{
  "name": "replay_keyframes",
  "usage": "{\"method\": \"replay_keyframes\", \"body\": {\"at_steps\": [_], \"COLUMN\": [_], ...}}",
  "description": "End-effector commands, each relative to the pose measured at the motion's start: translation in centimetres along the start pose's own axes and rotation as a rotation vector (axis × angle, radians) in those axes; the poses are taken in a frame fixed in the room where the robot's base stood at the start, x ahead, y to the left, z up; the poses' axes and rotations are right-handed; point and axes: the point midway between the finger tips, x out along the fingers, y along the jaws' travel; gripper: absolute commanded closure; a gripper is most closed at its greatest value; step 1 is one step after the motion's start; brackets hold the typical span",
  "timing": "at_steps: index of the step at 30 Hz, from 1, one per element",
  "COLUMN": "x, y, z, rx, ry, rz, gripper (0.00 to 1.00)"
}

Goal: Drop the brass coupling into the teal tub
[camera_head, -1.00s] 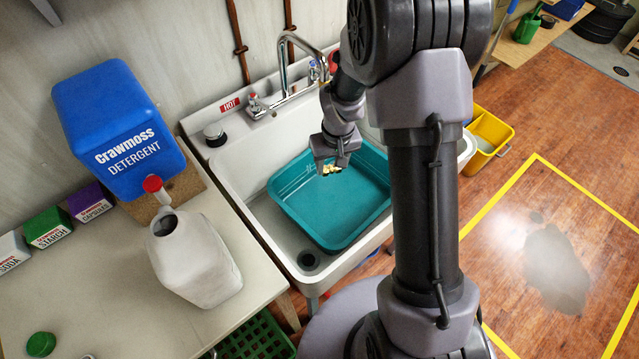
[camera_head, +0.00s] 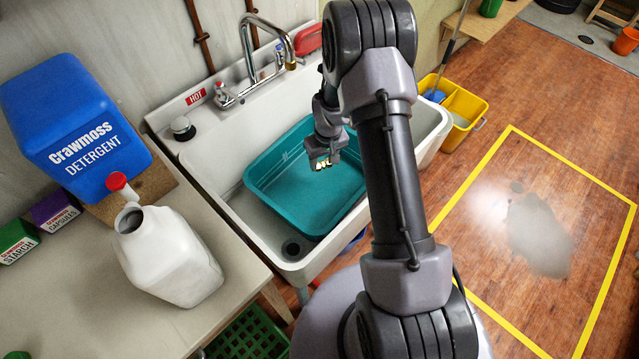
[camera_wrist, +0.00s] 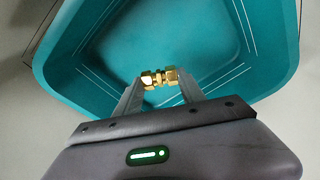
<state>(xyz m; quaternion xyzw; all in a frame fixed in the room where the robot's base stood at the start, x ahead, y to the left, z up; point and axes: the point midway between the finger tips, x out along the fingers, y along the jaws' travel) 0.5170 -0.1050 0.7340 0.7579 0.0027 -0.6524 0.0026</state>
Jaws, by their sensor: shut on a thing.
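The teal tub (camera_head: 300,214) sits in the white sink, and its inside looks empty where it shows. My gripper (camera_head: 322,166) hangs over the tub's far part and is shut on the brass coupling (camera_head: 323,163). In the wrist view the brass coupling (camera_wrist: 159,78) lies crosswise between the two fingertips of my gripper (camera_wrist: 160,82). The teal tub (camera_wrist: 100,75) fills most of the background there, below the coupling. My arm hides the tub's right part in the head view.
The chrome faucet (camera_head: 247,50) stands behind the sink (camera_head: 215,150). A blue detergent container (camera_head: 75,125) and a white jug (camera_head: 170,258) are on the counter at left. A yellow mop bucket (camera_head: 462,105) stands on the floor at right.

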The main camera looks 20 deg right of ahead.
Motion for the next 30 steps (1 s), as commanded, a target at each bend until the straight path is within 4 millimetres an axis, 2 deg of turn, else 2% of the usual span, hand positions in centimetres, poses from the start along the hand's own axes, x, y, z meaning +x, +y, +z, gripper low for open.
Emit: {"method": "replay_keyframes", "body": {"at_steps": [4, 5, 8, 17, 20, 23, 30], "x": [-0.2, -0.2, -0.2, -0.2, -1.3, -3.7, -10.8], "y": [0.0, 0.0, 0.0, 0.0, 0.0, 0.0, 0.0], "z": [-0.1, -0.1, -0.1, 0.0, -0.1, -0.1, -0.2], "rx": [0.000, 0.000, 0.000, 0.000, 0.000, 0.001, 0.000], "ry": [0.001, 0.001, 0.001, 0.000, 0.001, 0.001, 0.002], "rz": [0.000, 0.000, 0.000, 0.000, 0.000, 0.000, 0.000], "gripper": [0.95, 0.49, 0.30, 0.28, 0.28, 0.28, 0.28]}}
